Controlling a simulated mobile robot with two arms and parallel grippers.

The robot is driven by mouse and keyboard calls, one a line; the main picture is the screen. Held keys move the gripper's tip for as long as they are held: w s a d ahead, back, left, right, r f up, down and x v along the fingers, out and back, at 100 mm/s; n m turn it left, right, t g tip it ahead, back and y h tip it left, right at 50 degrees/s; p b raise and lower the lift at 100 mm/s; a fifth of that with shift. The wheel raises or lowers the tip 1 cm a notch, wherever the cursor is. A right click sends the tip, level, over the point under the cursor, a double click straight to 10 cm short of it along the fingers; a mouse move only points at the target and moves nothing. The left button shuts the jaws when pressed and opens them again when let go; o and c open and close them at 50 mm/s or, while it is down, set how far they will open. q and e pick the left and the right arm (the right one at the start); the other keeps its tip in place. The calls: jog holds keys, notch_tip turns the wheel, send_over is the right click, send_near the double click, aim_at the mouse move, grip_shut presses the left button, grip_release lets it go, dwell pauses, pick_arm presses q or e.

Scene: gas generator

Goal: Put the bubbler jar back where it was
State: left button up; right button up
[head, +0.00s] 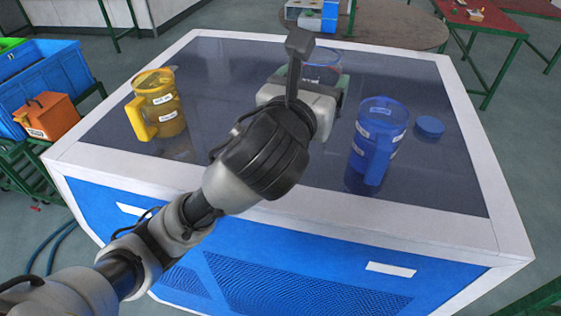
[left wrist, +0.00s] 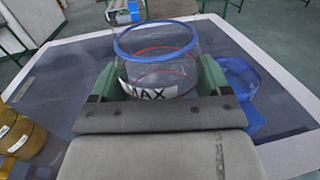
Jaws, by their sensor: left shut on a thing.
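The bubbler jar is the clear jar (left wrist: 150,68) with a blue rim, red lines and a white "MAX" label. It stands upright between the green fingers of my left gripper (left wrist: 155,80), which is shut on it. In the head view, the top of the jar (head: 323,68) shows just beyond my left gripper (head: 312,82), over the far middle of the dark tabletop (head: 230,75). The gripper hides most of the jar there, so I cannot tell whether its base touches the top. My right gripper is not in view.
A yellow jug (head: 157,105) stands at the left of the top. A blue jug (head: 377,140) stands at the right, with a blue lid (head: 429,126) beside it. The back right of the top is clear. Blue bins (head: 50,75) and an orange box (head: 47,116) are off to the left.

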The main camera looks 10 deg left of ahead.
pick_arm(q)
jog(key=shift+s+d+f, duration=0.2)
jog(key=shift+s, duration=0.1)
jog(key=shift+y, duration=0.3)
jog(key=w+a+f, duration=0.1)
jog(key=a+f, duration=0.2)
jog(key=w+a+f, duration=0.1)
jog(key=a+f, duration=0.3)
jog(key=w+a+f+p, duration=0.1)
jog(key=a+f, duration=0.2)
jog(key=a, duration=0.1)
jog(key=shift+a+f, duration=0.1)
jog(key=shift+f, duration=0.35)
jog(key=shift+f, duration=0.15)
jog(key=o, duration=1.1)
